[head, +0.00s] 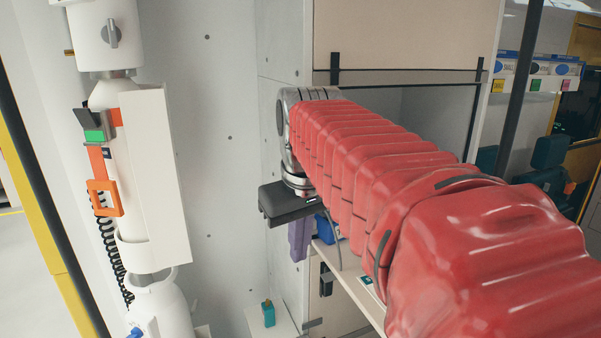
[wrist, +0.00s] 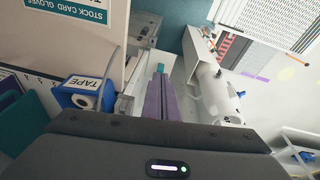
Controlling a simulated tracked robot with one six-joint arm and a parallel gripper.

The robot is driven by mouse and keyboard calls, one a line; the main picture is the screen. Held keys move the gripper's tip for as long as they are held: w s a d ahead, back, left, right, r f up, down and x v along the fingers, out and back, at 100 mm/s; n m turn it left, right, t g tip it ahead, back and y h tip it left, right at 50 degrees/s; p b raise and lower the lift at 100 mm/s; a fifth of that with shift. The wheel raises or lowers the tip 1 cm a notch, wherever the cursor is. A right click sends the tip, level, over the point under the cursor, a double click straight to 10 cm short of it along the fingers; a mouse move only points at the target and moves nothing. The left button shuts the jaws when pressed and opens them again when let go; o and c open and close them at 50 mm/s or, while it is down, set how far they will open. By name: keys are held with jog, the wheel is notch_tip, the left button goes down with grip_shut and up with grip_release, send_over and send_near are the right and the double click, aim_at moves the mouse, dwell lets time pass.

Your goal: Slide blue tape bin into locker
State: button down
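The blue tape bin (wrist: 70,98) shows at the left of the wrist view, with a white TAPE label and a pale roll at its front. In the head view only a blue part of it (head: 325,229) shows beside my arm; the rest is hidden. The locker (head: 405,38) is beige, with an open compartment (head: 425,115) partly covered by my red-sleeved arm. My gripper (head: 299,242) points down outside the locker, beside the bin and apart from it. Its purple fingers (wrist: 158,98) lie close together with nothing visible between them.
A teal bottle (head: 268,314) stands on a low white ledge below my gripper. A white pipe column with an orange bracket (head: 104,198) stands at the left. A shelf (head: 350,270) juts out under my arm. The grey wall (head: 215,130) between is bare.

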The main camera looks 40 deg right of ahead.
jog(key=s+a+f+t, duration=0.1)
jog(key=s+a+f, duration=0.2)
jog(key=a+f, duration=0.3)
jog(key=s+a+f+n+t+y, duration=0.1)
jog(key=s+a+f+t, duration=0.1)
jog(key=s+a+f, duration=0.2)
jog(key=a+f, duration=0.3)
jog(key=a, duration=0.1)
jog(key=shift+s+f, duration=0.2)
jog(key=shift+f, duration=0.05)
jog(key=c, duration=2.5)
grip_release()
